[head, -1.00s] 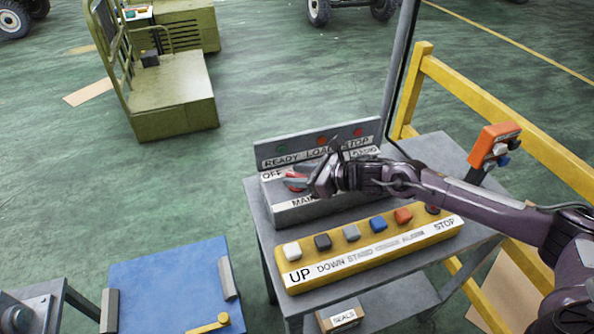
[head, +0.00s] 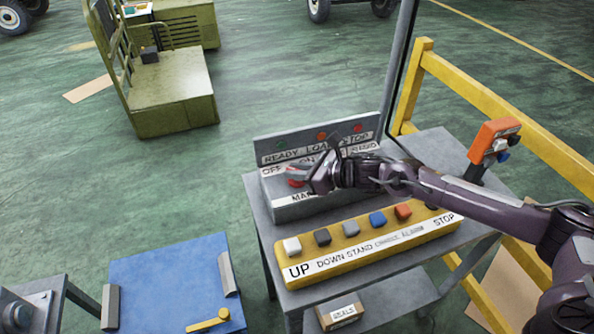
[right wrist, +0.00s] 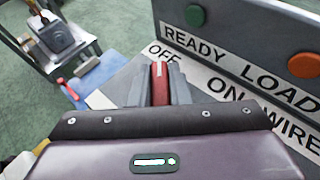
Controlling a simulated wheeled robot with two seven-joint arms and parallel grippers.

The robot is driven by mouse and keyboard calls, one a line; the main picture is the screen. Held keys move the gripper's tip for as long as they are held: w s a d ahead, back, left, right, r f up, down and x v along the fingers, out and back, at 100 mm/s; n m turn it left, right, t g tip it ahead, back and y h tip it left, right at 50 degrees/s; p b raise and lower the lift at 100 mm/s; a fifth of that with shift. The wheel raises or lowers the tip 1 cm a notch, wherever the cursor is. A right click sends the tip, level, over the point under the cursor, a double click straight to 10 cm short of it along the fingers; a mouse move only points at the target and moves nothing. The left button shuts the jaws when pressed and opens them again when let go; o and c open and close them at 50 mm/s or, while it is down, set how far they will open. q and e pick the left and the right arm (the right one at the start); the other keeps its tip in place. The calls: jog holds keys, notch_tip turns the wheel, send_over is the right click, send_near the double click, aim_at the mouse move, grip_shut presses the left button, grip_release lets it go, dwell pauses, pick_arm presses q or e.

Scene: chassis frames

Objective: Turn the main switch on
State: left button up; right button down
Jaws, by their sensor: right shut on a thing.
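The main switch is a red handle (right wrist: 160,84) on a grey panel box (head: 292,212) labelled OFF, ON and MAIN. In the right wrist view the handle stands between the two fingers of my right gripper (right wrist: 160,90), which is shut on it. In the head view the right gripper (head: 312,178) is at the box's upper left, and a bit of red (head: 296,183) shows beside its fingers. The fingers and wrist hide most of the handle and part of the lettering. My left gripper is not in view.
A yellow button strip (head: 370,248) with several coloured buttons lies on the cart in front of the switch box. The box's back plate carries READY, LOAD and STOP lamps (head: 321,136). An orange pendant (head: 494,138) and a yellow rail (head: 500,110) stand at right.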

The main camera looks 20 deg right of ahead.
jog(key=m+t+h+b, duration=0.2)
jog(key=shift+f+m, duration=0.2)
jog(key=shift+m, duration=0.1)
jog(key=m+h+b, duration=0.5)
jog(key=b, duration=0.2)
jog(key=m+t+h+b, duration=0.1)
jog(key=m+h+b, duration=0.4)
jog(key=b, duration=0.3)
jog(key=shift+a+r+t+h, duration=0.15)
jog(key=shift+t+h, duration=0.15)
jog(key=shift+h, duration=0.5)
jog(key=shift+r+m+g+h, duration=0.15)
jog(key=shift+m+g+h, duration=0.25)
jog(key=shift+m+h, duration=0.45)
jog(key=shift+r+m+g+h, duration=0.1)
jog(key=shift+m+g+h, duration=0.3)
jog(key=shift+m+h, duration=0.35)
jog(key=shift+m+g+h, duration=0.6)
jog(key=shift+m+h, duration=0.2)
jog(key=shift+h, duration=0.1)
jog(key=shift+d+p, duration=0.25)
jog(key=shift+p, duration=0.05)
jog(key=c, duration=1.4)
grip_release()
jog(key=shift+o, duration=0.2)
jog(key=shift+g, duration=0.3)
jog(key=shift+a, duration=0.15)
